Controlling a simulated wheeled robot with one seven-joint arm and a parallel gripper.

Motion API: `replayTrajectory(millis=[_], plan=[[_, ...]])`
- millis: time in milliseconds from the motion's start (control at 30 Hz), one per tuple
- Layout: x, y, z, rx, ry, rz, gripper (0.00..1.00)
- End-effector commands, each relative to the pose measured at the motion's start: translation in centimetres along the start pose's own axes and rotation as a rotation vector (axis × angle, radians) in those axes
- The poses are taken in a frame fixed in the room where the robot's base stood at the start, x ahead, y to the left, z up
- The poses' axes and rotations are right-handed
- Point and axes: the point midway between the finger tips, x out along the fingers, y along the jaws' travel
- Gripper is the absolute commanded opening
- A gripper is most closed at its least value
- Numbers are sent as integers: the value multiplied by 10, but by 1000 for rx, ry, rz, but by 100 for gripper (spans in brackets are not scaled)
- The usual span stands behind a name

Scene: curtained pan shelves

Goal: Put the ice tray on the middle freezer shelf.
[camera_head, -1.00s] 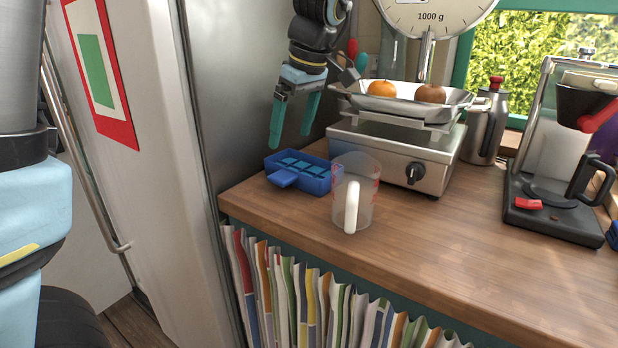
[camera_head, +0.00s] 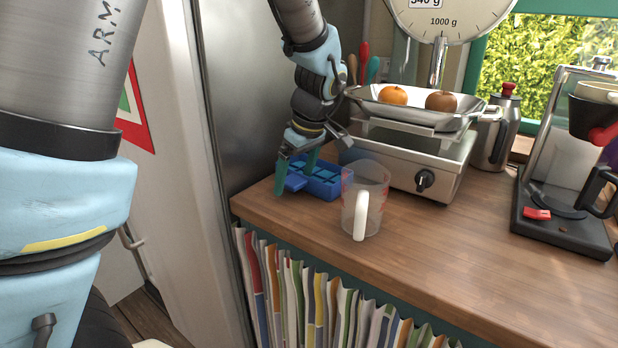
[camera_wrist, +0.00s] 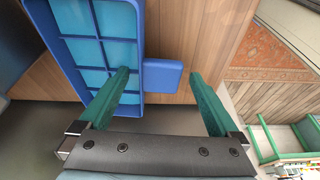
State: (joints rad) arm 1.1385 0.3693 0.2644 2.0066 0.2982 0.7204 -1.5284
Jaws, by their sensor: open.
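The blue ice tray (camera_head: 328,187), with light blue compartments, lies on the wooden counter near its left end. My gripper (camera_head: 295,178) is open, pointing down over the tray's near-left end. In the wrist view, my gripper (camera_wrist: 161,78) has its teal fingers on either side of the tray's handle tab (camera_wrist: 161,75). The left finger overlaps the edge of the tray (camera_wrist: 139,30). The tab is not clamped; whether a finger touches the tray I cannot tell. The fridge-like cabinet (camera_head: 180,170) stands left of the counter. No freezer shelf is in view.
A clear measuring cup (camera_head: 372,185) with a white handle stands just right of the tray. A kitchen scale (camera_head: 400,160) with two fruits is behind it. A flask (camera_head: 497,130) and coffee maker (camera_head: 560,215) stand farther right. The counter's front middle (camera_head: 450,235) is clear.

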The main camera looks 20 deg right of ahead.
Motion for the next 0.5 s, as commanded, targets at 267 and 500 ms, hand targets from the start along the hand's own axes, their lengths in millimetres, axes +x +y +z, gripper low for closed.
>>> replayTrajectory(millis=[267,500], plan=[[0,0,0,0,0,0,76],[0,0,0,0,0,0,49]])
